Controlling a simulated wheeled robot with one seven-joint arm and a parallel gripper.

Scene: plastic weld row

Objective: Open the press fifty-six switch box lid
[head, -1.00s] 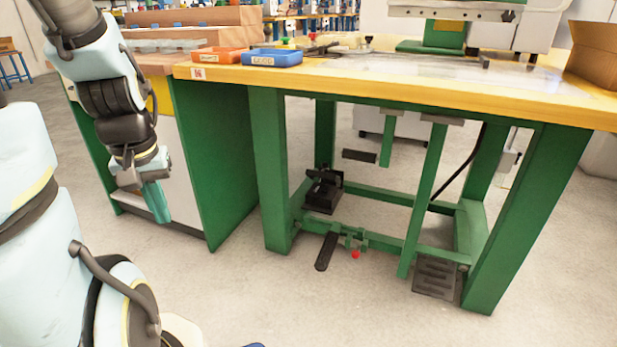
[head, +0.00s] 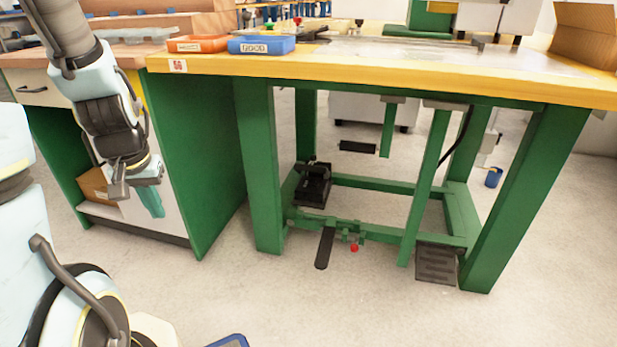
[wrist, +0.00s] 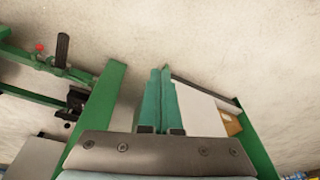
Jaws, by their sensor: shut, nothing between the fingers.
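The press bench (head: 380,75) has a yellow-edged top and green legs, with part of the press (head: 432,18) on it, cut off by the top edge of the head view. I cannot tell which part is the switch box or its lid. A black pedal-like unit (head: 313,184) sits on the lower frame under the bench. My gripper (head: 153,203) hangs at the left in front of the bench's side cabinet, apart from the bench. Its teal fingers also show in the wrist view (wrist: 157,85), together and empty, with floor and green legs beyond.
A red tray (head: 198,44) and a blue tray (head: 262,45) sit on the bench's left corner. A cardboard box (head: 585,35) stands at its right end. A foot pedal (head: 326,247), a red knob (head: 354,248) and a blue cup (head: 493,177) are low down.

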